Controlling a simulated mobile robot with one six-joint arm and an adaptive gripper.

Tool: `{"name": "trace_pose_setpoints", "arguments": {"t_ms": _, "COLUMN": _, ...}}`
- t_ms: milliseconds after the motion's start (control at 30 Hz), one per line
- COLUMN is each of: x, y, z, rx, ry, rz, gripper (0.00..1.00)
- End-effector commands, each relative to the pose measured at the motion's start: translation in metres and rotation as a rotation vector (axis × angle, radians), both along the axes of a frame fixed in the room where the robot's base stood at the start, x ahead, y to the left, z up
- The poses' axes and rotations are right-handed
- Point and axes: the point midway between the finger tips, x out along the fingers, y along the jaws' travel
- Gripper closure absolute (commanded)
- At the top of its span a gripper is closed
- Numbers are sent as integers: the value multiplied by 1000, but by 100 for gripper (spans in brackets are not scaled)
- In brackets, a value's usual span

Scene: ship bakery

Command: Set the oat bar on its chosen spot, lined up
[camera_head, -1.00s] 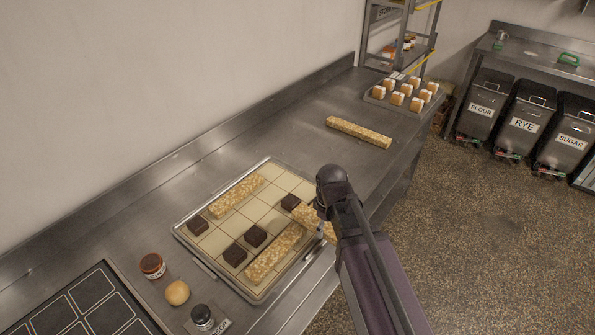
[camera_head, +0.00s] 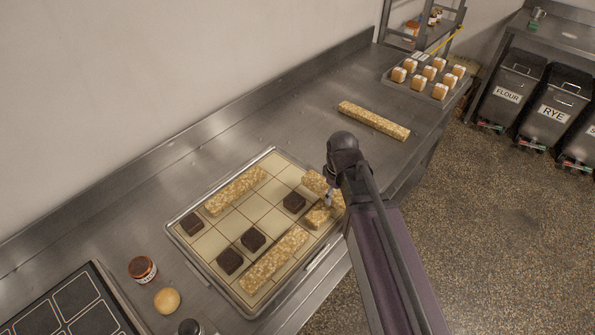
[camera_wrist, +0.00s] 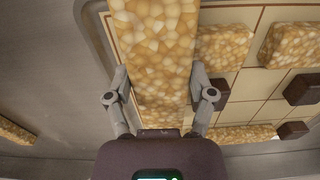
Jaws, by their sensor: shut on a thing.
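My gripper (camera_head: 332,198) is over the right edge of the gridded tray (camera_head: 178,237), its fingers largely hidden by my arm in the head view. It is shut on a long golden oat bar (camera_head: 315,182), partly covered by my wrist. In the wrist view, the held oat bar (camera_wrist: 155,62) runs up between the two fingers (camera_wrist: 160,82). Its lengthwise edges look roughly along the tray's grid lines; whether it touches the tray I cannot tell. A short oat piece (camera_head: 317,216) lies close beside it, also in the wrist view (camera_wrist: 225,45).
Two more oat bars (camera_head: 236,190) (camera_head: 274,258) and several dark brown squares (camera_head: 253,239) lie on the tray. Another bar (camera_head: 374,120) lies on the bare counter behind. A jar (camera_head: 142,268) and a bun (camera_head: 167,300) stand left of the tray.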

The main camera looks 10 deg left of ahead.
Motion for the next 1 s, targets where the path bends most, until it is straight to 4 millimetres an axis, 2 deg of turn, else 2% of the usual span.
{"name": "trace_pose_setpoints", "arguments": {"t_ms": 533, "x": 2, "y": -7, "z": 1, "rx": 0, "ry": 0, "rz": -13, "gripper": 88}}
{"name": "trace_pose_setpoints", "arguments": {"t_ms": 833, "x": -11, "y": 22, "z": 7, "rx": -1, "ry": -2, "rz": 15, "gripper": 88}}
{"name": "trace_pose_setpoints", "arguments": {"t_ms": 1000, "x": -15, "y": 31, "z": 8, "rx": -1, "ry": -2, "rz": 22, "gripper": 88}}
